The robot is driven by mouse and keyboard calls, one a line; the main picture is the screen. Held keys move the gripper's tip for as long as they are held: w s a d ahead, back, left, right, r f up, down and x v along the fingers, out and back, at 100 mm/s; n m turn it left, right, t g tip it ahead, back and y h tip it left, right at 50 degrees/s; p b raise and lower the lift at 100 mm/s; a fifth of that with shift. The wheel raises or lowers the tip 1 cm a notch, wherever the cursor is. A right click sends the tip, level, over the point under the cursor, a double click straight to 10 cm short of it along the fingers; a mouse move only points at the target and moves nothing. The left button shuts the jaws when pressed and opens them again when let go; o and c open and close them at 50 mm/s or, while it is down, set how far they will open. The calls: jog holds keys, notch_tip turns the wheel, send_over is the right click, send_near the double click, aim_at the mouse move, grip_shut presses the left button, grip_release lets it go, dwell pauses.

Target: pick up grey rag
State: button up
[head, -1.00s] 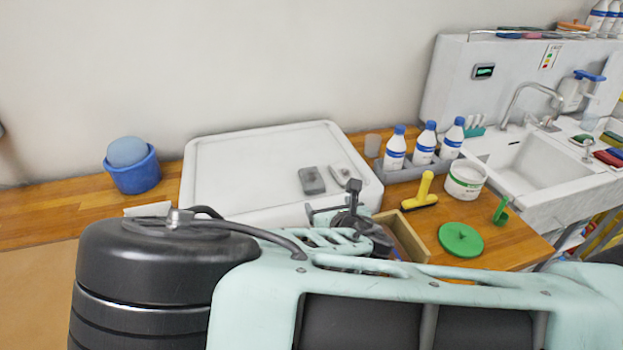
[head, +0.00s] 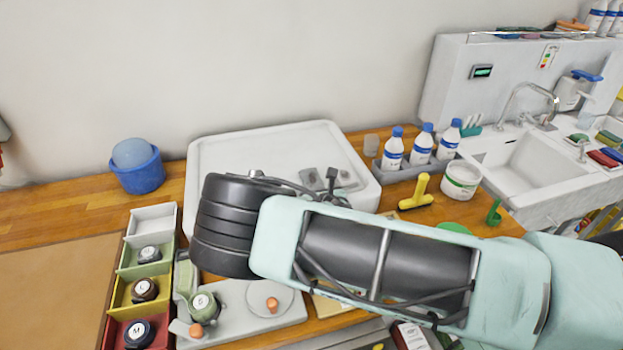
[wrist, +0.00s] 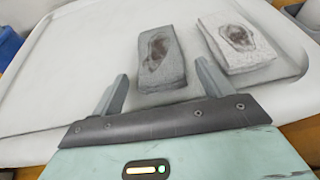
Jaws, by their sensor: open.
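The grey rag (wrist: 161,58) is a flat folded block with a dark brown stain, lying on the white tray (wrist: 60,75). In the head view the grey rag (head: 309,177) shows only in part beside my arm. A paler, whitish rag (wrist: 238,42), also stained, lies just right of it. My gripper (wrist: 161,70) is open and empty, its two grey fingers apart. In the wrist view the grey rag lies ahead between the fingertips; I cannot tell whether they touch it. My arm hides the tray's front in the head view.
Bottles in a grey rack (head: 405,172), a yellow-handled tool (head: 419,193) and a white tub (head: 462,180) stand right of the tray, before the sink (head: 535,165). A blue bucket (head: 138,172) and coloured bins (head: 153,218) are to the left.

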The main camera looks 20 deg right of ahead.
jog(key=shift+w+f, duration=0.1)
jog(key=shift+w, duration=0.1)
jog(key=c, duration=1.1)
jog(key=shift+o, duration=0.2)
